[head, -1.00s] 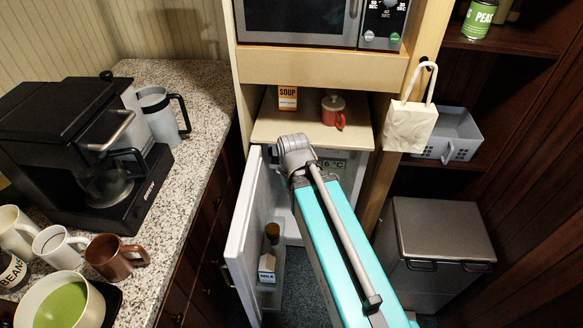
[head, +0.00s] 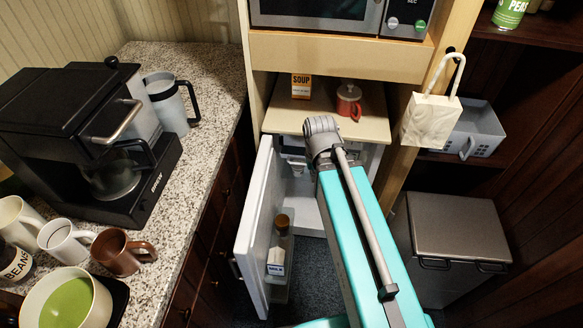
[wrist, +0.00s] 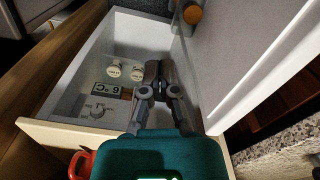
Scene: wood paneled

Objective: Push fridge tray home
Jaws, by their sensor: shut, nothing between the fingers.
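The small white fridge (wrist: 92,52) stands open under the counter. Its white door (head: 262,215) is swung out to the left in the head view, and on the right in the wrist view (wrist: 235,60). My gripper (wrist: 155,72) is shut and empty at the fridge opening, pointing inside. In the head view my arm hides the gripper and much of the fridge interior. A temperature display (wrist: 106,89) and two white round items (wrist: 124,72) show inside the fridge. I cannot make out the tray clearly in either view.
The door rack holds a bottle (head: 281,224) and a milk carton (head: 276,262). A soup box (head: 301,87) and a red mug (head: 348,100) stand on the ledge above the fridge. A grey bin (head: 455,232) is at right. A granite counter (head: 205,90) is at left.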

